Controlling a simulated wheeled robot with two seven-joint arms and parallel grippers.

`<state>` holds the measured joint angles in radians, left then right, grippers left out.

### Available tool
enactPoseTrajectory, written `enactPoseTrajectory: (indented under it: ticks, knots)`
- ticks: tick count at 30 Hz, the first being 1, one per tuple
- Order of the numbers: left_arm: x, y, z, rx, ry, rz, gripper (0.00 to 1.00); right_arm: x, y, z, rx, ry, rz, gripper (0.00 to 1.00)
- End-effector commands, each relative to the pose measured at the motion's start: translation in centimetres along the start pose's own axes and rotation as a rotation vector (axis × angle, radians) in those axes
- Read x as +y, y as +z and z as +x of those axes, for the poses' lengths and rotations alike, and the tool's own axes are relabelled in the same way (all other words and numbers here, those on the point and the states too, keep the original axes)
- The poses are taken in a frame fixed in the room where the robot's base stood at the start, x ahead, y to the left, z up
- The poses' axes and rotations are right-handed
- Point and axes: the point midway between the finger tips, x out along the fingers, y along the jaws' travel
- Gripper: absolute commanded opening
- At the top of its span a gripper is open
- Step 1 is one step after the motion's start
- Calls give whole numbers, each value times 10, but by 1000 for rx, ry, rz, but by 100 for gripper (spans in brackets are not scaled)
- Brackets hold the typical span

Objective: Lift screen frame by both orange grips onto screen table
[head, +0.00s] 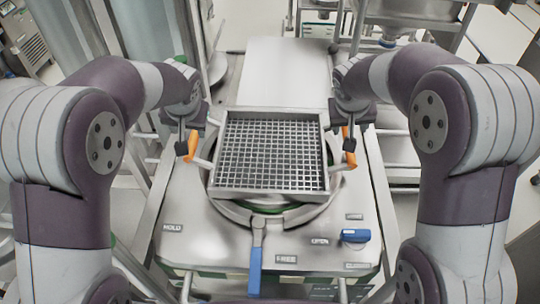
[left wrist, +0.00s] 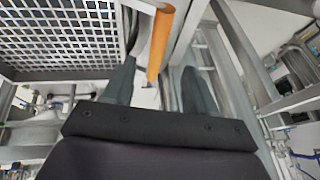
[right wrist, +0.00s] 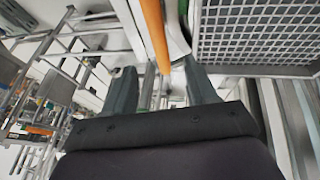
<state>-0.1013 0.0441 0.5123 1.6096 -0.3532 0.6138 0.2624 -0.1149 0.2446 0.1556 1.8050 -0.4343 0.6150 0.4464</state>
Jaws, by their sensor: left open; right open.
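The screen frame (head: 222,187), a square metal frame with a dark mesh, rests over a round rim on the machine in front of me. An orange grip sticks out on its left (head: 192,146) and another on its right (head: 349,146). My left gripper (left wrist: 158,68) is open, with the left orange grip (left wrist: 162,38) showing between its fingers. My right gripper (right wrist: 160,67) is open, with the right orange grip (right wrist: 154,32) showing between its fingers. Neither gripper is closed on a grip. A pale flat top (head: 285,72) behind the frame may be the screen table.
A blue-handled lever (head: 255,270) points towards me at the front of the machine top (head: 205,245). A blue knob (head: 355,236) sits at front right near the OPEN label. Metal rails and stands flank both sides.

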Motion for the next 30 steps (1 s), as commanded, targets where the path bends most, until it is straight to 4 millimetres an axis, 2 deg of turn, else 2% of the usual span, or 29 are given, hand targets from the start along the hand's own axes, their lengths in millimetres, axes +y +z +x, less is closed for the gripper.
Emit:
enactPoseTrajectory:
  ticks: [18, 24, 30]
  knots:
    - [0, 1, 107, -2, 1, 0, 57, 0, 1, 106, -2, -1, -1, 57]
    - [0, 1, 122, -2, 1, 0, 57, 0, 1, 122, -1, -1, -1, 57]
    - [0, 0, 124, 0, 1, 0, 57, 0, 0, 124, 0, -1, -1, 57]
